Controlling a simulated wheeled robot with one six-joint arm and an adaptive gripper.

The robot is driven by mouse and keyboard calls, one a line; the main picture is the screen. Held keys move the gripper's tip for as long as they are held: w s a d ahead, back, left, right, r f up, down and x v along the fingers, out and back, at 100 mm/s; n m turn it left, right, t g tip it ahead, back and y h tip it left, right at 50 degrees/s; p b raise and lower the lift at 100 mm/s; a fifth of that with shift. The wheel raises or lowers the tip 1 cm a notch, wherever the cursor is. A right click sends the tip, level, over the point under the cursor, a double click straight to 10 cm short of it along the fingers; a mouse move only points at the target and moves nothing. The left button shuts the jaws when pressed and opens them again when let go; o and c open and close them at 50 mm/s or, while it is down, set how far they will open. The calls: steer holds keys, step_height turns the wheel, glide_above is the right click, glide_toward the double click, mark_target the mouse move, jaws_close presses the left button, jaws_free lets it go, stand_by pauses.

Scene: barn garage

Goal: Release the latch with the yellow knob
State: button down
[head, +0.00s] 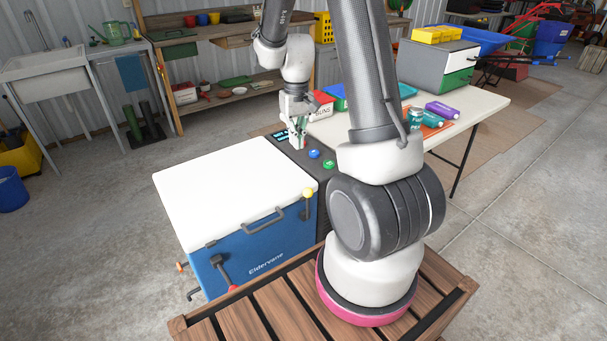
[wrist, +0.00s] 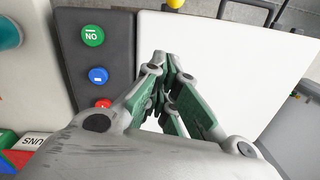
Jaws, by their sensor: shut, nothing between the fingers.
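A blue chest (head: 270,248) with a white lid (head: 225,185) stands in front of my arm's base. A yellow knob (head: 308,192) tops a short dark latch lever (head: 307,207) at the right end of its front face. The knob also shows at the top edge of the wrist view (wrist: 175,4). A second dark lever with a red knob (head: 233,288) is on the left of the front. My gripper (head: 299,142) is shut and empty, pointing down near the lid's back right edge, apart from the yellow knob. The wrist view shows its green fingers (wrist: 166,65) together over the lid.
A dark control panel beside the lid carries a green button (head: 329,164), a blue button (head: 313,154) and a red button (wrist: 103,104). A dark handle (head: 263,221) sits on the chest front. A cluttered table (head: 480,103) stands behind right.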

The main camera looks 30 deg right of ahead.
glide_toward(301, 185)
steer(key=w+f, duration=0.2)
steer(key=f, duration=0.1)
steer(key=w+f, duration=0.1)
steer(key=f, duration=0.1)
steer(key=shift+w+d, duration=0.1)
steer(key=s, duration=0.1)
steer(key=s+f, duration=0.1)
steer(key=shift+s+a+f, duration=0.2)
steer(key=shift+s+a, duration=0.05)
steer(key=shift+s, duration=0.15)
steer(key=shift+s+a+f, duration=0.1)
steer(key=shift+s, duration=0.4)
